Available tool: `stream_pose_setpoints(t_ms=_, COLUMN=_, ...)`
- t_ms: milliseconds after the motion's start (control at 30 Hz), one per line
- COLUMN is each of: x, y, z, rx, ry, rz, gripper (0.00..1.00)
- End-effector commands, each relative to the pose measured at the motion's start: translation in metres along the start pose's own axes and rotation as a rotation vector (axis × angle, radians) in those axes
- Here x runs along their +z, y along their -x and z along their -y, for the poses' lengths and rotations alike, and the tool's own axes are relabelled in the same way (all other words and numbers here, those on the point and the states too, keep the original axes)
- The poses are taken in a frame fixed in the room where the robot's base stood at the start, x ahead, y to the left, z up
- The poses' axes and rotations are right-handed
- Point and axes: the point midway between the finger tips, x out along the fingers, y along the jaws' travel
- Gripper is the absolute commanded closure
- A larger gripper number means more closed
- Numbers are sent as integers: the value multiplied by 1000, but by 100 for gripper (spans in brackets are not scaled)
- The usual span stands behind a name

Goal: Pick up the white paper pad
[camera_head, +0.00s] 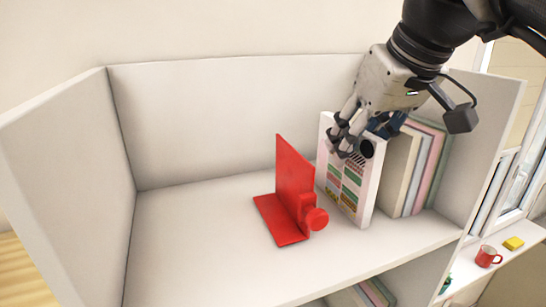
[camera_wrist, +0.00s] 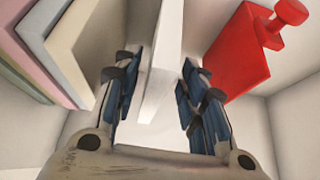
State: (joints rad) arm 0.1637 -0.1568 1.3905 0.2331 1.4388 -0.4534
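A white slab-like pad (camera_head: 352,190) with coloured printing on its face stands upright on the shelf, between the red bookend and the row of books. In the wrist view the pad (camera_wrist: 160,70) shows edge-on between my fingers. My gripper (camera_head: 362,130) reaches down over the pad's top edge, with fingers on either side of it. In the wrist view my gripper (camera_wrist: 160,98) is open. A gap shows between the pad and the right finger, and the left finger is close to the pad; I cannot tell whether it touches.
The red bookend (camera_head: 292,180) with a round knob stands left of the pad. Several pastel books (camera_head: 420,170) stand close on its right. The left part of the white shelf (camera_head: 190,235) is clear. A red mug (camera_head: 487,256) and a yellow block (camera_head: 513,243) sit farther right.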

Motion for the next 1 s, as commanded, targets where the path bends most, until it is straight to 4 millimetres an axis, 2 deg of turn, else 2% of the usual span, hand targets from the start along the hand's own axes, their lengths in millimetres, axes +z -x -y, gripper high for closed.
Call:
stream_pose_setpoints(t_ms=333, x=-1, y=-45, z=-3, rx=-1, ry=0, rz=3, gripper=62)
stream_pose_setpoints(t_ms=633, x=-1, y=-51, z=-3, rx=0, ry=0, rz=1, gripper=62)
stream_pose_setpoints(t_ms=1000, x=-1, y=-51, z=-3, rx=0, ry=0, rz=1, gripper=86)
